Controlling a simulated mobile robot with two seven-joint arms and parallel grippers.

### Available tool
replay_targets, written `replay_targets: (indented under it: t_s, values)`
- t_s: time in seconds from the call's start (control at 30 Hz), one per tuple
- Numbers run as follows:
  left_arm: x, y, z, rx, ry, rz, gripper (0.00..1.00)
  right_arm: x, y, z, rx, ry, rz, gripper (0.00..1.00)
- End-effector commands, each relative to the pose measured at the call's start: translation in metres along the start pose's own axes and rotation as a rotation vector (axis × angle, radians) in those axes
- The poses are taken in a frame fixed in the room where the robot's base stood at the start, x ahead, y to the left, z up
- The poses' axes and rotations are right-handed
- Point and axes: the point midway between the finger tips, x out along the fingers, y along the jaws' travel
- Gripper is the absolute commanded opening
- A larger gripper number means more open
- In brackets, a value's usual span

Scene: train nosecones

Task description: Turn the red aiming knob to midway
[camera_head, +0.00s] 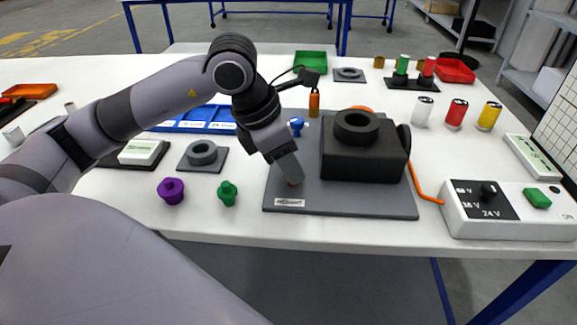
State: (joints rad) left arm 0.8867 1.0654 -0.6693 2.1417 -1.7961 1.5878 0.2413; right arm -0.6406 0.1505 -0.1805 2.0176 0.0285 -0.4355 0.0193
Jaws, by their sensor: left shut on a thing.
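My left gripper (291,181) points down over the left front part of a grey base plate (345,203). A small bit of the red aiming knob (292,184) shows at the fingertips. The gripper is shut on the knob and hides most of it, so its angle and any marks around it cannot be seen. A black block with a round ring on top (362,158) stands on the same plate, to the right of the gripper. My right gripper is not in view.
A purple knob (171,191) and a green knob (228,193) stand left of the plate. A white voltage box (510,212) is at the right, with an orange cable (424,190) near it. Several coloured cylinders, including a red one (456,113), stand behind. A blue tray (192,122) lies back left.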

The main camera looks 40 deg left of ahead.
Motion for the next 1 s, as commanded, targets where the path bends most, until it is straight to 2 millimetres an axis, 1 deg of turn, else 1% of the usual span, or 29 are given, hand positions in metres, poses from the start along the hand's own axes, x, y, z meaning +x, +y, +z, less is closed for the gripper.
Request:
replay_targets:
  t_s: [0.07,0.2,0.5,0.7,1.0]
  values:
    - [0.0010,-0.0003,0.0000,-0.059,-0.003,0.028,0.03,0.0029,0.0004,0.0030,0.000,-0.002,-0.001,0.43]
    - [0.0006,-0.0007,0.0001,-0.162,-0.002,0.071,0.03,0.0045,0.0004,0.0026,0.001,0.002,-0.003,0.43]
    - [-0.0003,-0.0016,0.0005,-0.317,-0.001,0.133,0.03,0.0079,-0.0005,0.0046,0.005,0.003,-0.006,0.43]
    - [-0.0005,-0.0017,0.0006,-0.365,0.000,0.153,0.03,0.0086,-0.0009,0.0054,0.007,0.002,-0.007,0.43]
    - [-0.0007,-0.0019,0.0006,-0.380,0.001,0.158,0.03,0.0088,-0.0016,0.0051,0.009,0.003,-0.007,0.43]
